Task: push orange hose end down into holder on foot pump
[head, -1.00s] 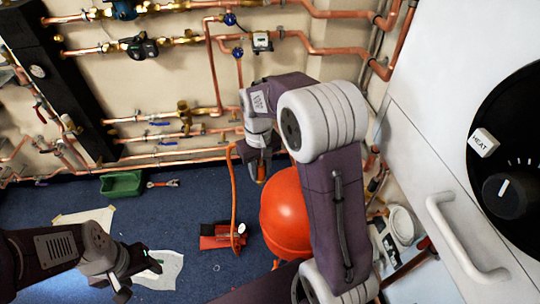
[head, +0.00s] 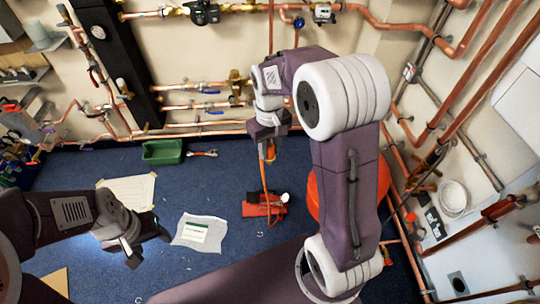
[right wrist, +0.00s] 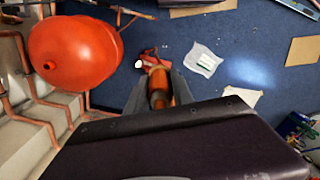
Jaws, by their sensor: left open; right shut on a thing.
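The red foot pump (head: 264,205) lies on the blue floor, and its orange hose (head: 264,178) rises from it to my right gripper (head: 269,148). In the right wrist view my right gripper (right wrist: 160,95) is shut on the orange hose end (right wrist: 158,82), with the foot pump (right wrist: 149,55) beyond it on the floor. The hose end is held well above the pump. The holder on the pump is too small to make out. My left gripper (head: 148,248) is open and empty above the floor at the left.
A red-orange tank (head: 314,195) stands right of the pump, partly behind my right arm; it shows large in the right wrist view (right wrist: 75,52). A white paper (head: 200,232), a green tray (head: 162,151) and a wrench (head: 203,153) lie on the floor. Copper pipes line the walls.

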